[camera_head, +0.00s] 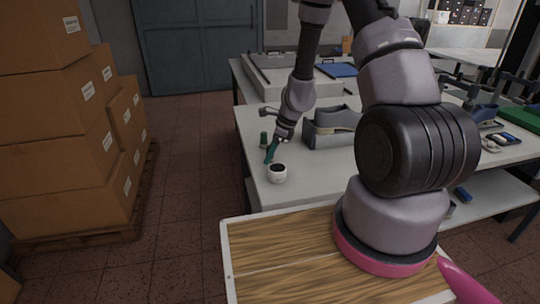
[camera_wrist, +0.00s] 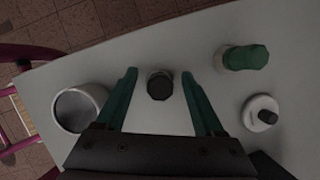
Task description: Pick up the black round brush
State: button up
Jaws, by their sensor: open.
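The black round brush (camera_wrist: 159,85) shows in the wrist view as a small dark round thing seen from above, standing on the pale table. My gripper (camera_wrist: 159,73) is open, with one green finger to the left of the brush and one to the right. A gap shows on both sides, and nothing is held. In the head view my gripper (camera_head: 270,154) points down over the near left corner of the table (camera_head: 310,185). I cannot make out the brush in that view. How high the fingertips are over the table is hard to tell.
A white cup (camera_wrist: 80,107) stands close left of the left finger. A green thing (camera_wrist: 246,57) and a white round thing with a dark knob (camera_wrist: 261,113) lie to the right. A grey bin (camera_head: 330,128) is on the table. Stacked boxes (camera_head: 60,130) stand left.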

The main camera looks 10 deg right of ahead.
aim_at(270, 146)
grip_shut()
notch_tip(270, 146, up, 10)
dwell(0.8)
